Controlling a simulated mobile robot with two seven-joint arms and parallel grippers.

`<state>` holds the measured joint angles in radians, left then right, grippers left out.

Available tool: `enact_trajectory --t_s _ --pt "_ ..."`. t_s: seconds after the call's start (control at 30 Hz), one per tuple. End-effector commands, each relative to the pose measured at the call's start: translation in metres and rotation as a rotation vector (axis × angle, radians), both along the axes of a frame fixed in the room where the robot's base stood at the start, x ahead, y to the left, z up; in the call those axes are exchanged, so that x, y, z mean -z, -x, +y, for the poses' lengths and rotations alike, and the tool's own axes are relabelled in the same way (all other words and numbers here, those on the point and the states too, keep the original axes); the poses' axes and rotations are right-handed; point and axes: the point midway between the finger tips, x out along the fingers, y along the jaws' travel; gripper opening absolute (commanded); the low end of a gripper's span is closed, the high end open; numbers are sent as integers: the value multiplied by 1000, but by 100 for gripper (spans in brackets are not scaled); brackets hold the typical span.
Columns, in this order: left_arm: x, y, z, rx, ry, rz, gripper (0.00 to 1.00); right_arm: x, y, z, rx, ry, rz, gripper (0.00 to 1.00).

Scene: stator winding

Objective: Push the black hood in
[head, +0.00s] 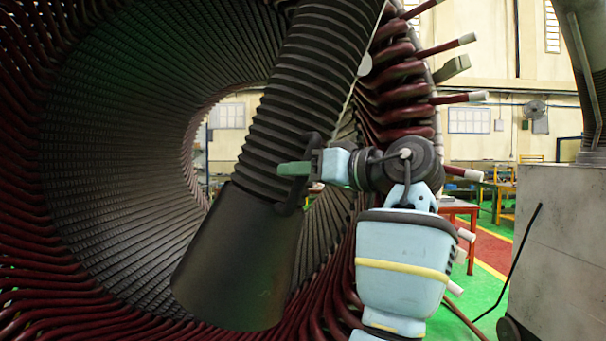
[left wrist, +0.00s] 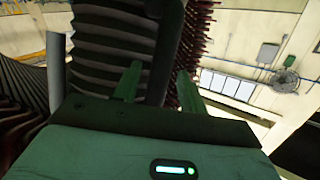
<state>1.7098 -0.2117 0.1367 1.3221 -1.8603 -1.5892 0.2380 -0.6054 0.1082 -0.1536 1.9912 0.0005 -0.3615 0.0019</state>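The black hood is a ribbed black hose with a smooth, wide black end (head: 235,262). It leans at a slant inside the round stator opening in the head view. Its ribs also show in the left wrist view (left wrist: 110,45). A black handle (head: 289,208) stands on the hood's right side. My left gripper (head: 293,168) has green fingers and is at this handle. In the left wrist view the handle bar (left wrist: 163,75) passes between the two spread fingers (left wrist: 158,78), with a narrow gap seeming to show beside it. Firm contact cannot be made out. My right gripper is out of view.
The stator's ribbed inner wall (head: 110,150) and dark red winding ends (head: 400,95) surround the hood closely. A grey cabinet (head: 565,250) stands at the right. A red table (head: 458,212) and open green floor (head: 485,292) lie behind my arm.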

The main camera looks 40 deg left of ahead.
Motion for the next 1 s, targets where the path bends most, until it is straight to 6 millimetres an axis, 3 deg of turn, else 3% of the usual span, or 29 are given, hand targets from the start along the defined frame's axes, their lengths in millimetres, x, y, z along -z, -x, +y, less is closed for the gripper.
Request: enact_trajectory --t_s 0.33,0.7,1.0 --pt "2 -2 -6 0 4 4 41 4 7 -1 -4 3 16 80" --pt "-2 -7 -60 2 3 4 41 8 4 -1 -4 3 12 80" --pt "-4 -7 -78 0 2 1 41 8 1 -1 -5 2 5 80"
